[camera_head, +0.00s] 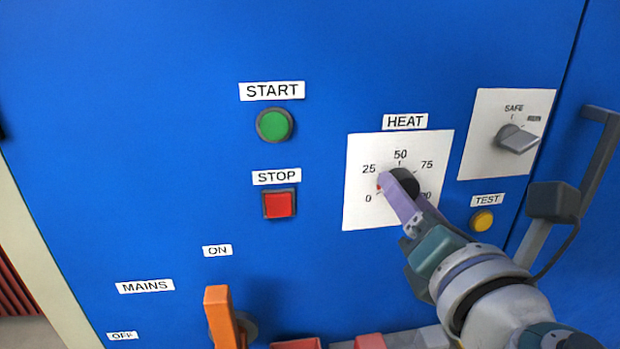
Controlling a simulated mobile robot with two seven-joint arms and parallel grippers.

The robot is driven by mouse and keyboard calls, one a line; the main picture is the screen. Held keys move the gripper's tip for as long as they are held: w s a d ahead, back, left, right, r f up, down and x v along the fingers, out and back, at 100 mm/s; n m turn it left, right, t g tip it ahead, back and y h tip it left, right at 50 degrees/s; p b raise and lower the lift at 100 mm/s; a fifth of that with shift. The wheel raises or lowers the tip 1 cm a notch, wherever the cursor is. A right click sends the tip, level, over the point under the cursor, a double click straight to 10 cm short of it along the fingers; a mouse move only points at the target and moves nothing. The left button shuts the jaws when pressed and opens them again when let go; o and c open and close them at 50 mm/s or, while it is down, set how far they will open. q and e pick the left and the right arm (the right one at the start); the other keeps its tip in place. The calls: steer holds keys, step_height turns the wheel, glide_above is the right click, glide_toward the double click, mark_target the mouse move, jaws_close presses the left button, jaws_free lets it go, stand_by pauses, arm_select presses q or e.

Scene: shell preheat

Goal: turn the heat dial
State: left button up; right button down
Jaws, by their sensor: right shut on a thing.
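The heat dial (405,183) is a round black knob on a white square plate under the HEAT label (405,121). The plate carries the marks 0, 25, 50 and 75; the last mark at lower right is partly covered. My right gripper (392,182) comes in from the lower right and is shut on the heat dial, its purple-grey finger covering the dial's left part. A bit of red shows at the dial's left edge, between the 0 and 25 marks. My left gripper is not in view.
A green START button (274,124) and a red STOP button (279,204) sit left of the dial. A SAFE selector (517,138) and yellow TEST button (482,220) are at right. An orange MAINS lever (219,316) sticks out at lower left. A grey handle (601,150) stands at the right edge.

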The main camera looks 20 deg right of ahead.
steer(key=shift+n+p, duration=0.4)
steer(key=shift+n, duration=1.8)
steer(key=shift+f, duration=0.1)
steer(key=shift+c, duration=1.6)
jaws_free()
steer(key=shift+s, duration=0.1)
steer(key=b+v, duration=0.1)
steer(key=v, duration=0.8)
steer(key=shift+s+a, duration=0.2)
steer(key=shift+s, duration=0.15)
